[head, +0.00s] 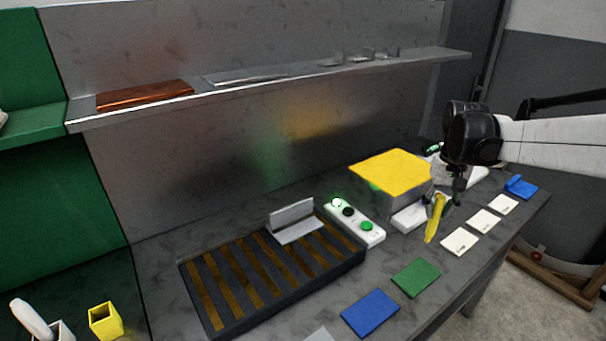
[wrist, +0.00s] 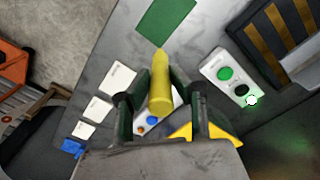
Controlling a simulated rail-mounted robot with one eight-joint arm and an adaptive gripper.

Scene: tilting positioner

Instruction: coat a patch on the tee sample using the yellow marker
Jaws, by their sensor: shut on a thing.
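The yellow marker (head: 432,222) is held in my gripper (head: 440,199), tilted with its lower end toward the table at the right. In the wrist view the marker (wrist: 160,82) sits between the two fingers of my gripper (wrist: 158,100), which are shut on it; its tapered end points away from the camera. A grey tee-shaped piece (head: 294,222), likely the tee sample, rests on the dark slatted rack (head: 195,275), well left of my gripper. Part of it shows at the wrist view's right edge (wrist: 305,70). I cannot make out a coated patch on it.
A box with a yellow top (head: 390,171) stands behind my gripper. A white button panel (head: 360,225) lies between it and the rack. Green (head: 416,277) and blue (head: 369,312) pads and several white cards (head: 460,242) lie along the front. A metal shelf (head: 300,82) overhangs the back.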

